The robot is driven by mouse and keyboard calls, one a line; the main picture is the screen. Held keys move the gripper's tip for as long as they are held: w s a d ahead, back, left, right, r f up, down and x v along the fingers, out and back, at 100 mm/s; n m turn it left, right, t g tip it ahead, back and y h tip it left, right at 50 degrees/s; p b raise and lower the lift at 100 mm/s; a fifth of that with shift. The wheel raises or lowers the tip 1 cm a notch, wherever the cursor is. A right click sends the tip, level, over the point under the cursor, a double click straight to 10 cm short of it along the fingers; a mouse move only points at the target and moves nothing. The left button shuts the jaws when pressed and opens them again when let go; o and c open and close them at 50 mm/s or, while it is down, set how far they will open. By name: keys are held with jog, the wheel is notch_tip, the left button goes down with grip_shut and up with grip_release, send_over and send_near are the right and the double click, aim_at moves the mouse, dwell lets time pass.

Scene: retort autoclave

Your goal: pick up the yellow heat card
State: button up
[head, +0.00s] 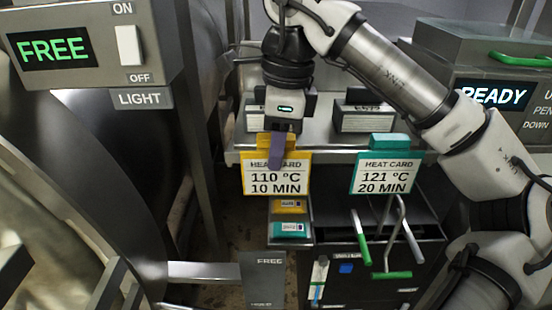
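The yellow heat card (258,184) reads "110 °C 10 MIN" and stands upright at the front edge of a metal shelf. My gripper (277,160) points down at it. A purple-grey finger overlaps the card's top tab and the middle of its heading. The other finger is hidden, so I cannot tell whether the gripper is open or shut on the card.
A teal heat card (385,178) reading "121 °C 20 MIN" stands to the right. Dark boxes with white labels sit on the metal shelf (330,140) behind. Below are yellow and teal packs (290,229) and green-handled tools (391,274). A "FREE" panel (90,50) is at left, a "READY" unit (495,95) at right.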

jog(key=c, duration=0.5)
notch_tip(320, 180, up, 11)
jog(key=shift+f, duration=0.1)
notch_tip(320, 180, up, 9)
jog(key=p, duration=0.8)
